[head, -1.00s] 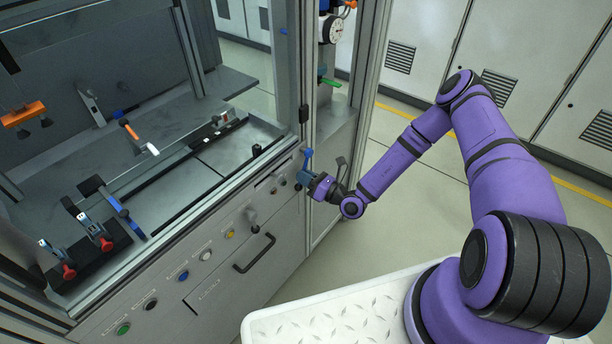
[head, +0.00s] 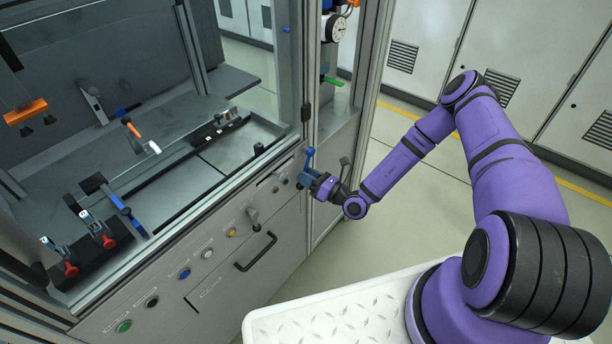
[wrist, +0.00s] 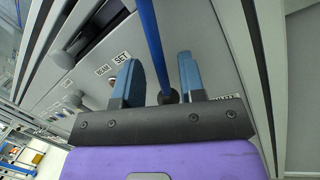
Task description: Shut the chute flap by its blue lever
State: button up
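The blue lever (head: 309,158) stands up at the right front corner of the machine in the head view. In the wrist view the blue lever (wrist: 150,35) is a slim rod running down from the top edge to a dark round end between my fingers. My gripper (head: 304,180) is at the lever's lower part, close to the front panel. In the wrist view my gripper's (wrist: 159,68) two blue fingers stand apart on either side of the rod, with gaps showing. I cannot make out the chute flap itself.
The floor to the right of the machine is clear.

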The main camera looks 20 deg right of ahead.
jog(key=v, duration=1)
jog(key=shift+s+d, duration=0.1)
jog(key=shift+s, duration=0.05)
jog(key=s+a+r+n+g, duration=0.1)
jog(key=s+r+n+g, duration=0.1)
jog(key=r+n+g, duration=1)
jog(key=s+r+n+g, duration=0.4)
jog(key=r+n, duration=0.5)
jog(key=r, duration=0.7)
jog(key=s+d+r+n+t+h, duration=0.3)
jog(key=s+r+n+h, duration=0.2)
jog(key=r, duration=0.7)
jog(key=s+d+r+n+t+h, duration=0.3)
jog(key=s+r+n+h, duration=0.3)
jog(key=s+r, duration=0.7)
jog(key=s+t+h, duration=0.1)
jog(key=h, duration=0.1)
jog(key=shift+d+r+h, duration=0.25)
jog(key=shift+h, duration=0.15)
